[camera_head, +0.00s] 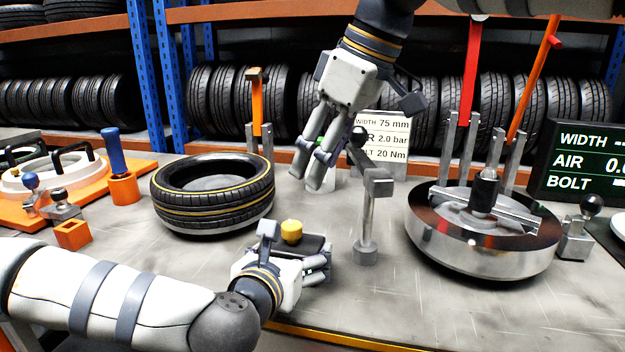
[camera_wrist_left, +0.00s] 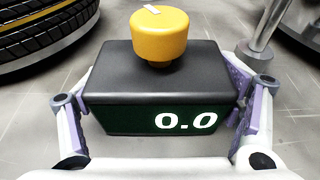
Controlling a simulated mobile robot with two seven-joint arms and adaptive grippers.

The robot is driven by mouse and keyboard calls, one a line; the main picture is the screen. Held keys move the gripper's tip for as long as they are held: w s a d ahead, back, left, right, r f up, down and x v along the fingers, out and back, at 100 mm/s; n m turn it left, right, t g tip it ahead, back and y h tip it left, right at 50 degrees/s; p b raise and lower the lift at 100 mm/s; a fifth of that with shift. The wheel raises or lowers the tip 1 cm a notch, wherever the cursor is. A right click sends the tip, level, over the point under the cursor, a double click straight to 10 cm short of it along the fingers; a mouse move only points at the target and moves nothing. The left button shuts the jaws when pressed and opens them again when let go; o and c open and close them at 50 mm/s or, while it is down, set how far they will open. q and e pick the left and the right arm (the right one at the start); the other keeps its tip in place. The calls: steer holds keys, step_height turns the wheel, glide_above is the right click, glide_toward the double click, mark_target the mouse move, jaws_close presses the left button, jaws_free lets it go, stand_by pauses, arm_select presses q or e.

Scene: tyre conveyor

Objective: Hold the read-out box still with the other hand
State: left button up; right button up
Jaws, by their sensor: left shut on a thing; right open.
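The read-out box (camera_wrist_left: 160,85) is dark, with a yellow knob (camera_wrist_left: 160,35) on top and a display reading 0.0. In the head view the box (camera_head: 310,243) stands on the bench in front of the tyre, its yellow knob (camera_head: 291,231) showing. My left gripper (camera_head: 295,252) is shut on the box, one finger on each side; both fingers also show in the left wrist view. My right gripper (camera_head: 309,174) is open and empty, pointing down above and behind the box, left of a grey post.
A tyre (camera_head: 213,212) lies flat left of the box. The grey post (camera_head: 367,220) stands to its right, before a metal drum (camera_head: 480,250). A white sign (camera_head: 388,130) and a dark screen (camera_head: 585,165) stand behind. Bare bench (camera_head: 400,300) lies in front.

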stand_by(0.9)
arm_select(q)
steer(key=o, duration=1)
